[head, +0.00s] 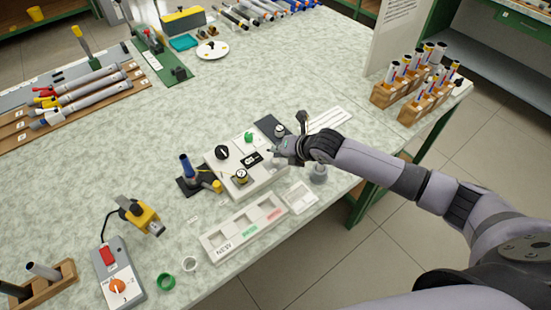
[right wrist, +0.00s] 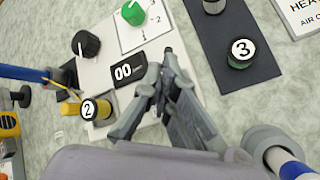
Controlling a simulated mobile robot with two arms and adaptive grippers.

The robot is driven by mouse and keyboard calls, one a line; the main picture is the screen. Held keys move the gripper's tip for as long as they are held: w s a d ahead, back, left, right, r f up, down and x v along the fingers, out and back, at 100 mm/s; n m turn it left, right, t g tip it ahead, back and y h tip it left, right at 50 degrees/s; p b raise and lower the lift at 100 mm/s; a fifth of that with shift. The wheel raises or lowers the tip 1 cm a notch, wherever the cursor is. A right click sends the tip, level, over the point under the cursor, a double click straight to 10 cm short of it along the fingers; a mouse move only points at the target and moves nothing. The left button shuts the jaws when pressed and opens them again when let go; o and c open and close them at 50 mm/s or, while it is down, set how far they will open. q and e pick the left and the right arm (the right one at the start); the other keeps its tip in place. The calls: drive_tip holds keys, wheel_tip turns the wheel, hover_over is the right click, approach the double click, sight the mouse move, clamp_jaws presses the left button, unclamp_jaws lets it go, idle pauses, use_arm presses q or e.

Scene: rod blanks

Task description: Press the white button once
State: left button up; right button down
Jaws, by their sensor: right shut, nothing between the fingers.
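The pale control panel (head: 222,155) lies mid-table with a black knob (head: 222,152), a green knob (head: 249,137) and a dark display (head: 251,159). I cannot make out a separate white button; the fingers hide part of the panel (right wrist: 96,62). Contact with the panel cannot be told. My left gripper is out of view.
A dark mat with a tag marked 3 (right wrist: 240,51) is right of the panel. A blue-handled tool (head: 187,168) stands left. A pale sorting tray (head: 214,243) lies in front. Wooden racks (head: 389,95) stand at right.

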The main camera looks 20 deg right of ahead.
sight(278, 159)
drive_tip(key=shift+r, duration=0.1)
wheel_tip(278, 159, up, 5)
drive_tip(key=p, duration=0.5)
idle(0.7)
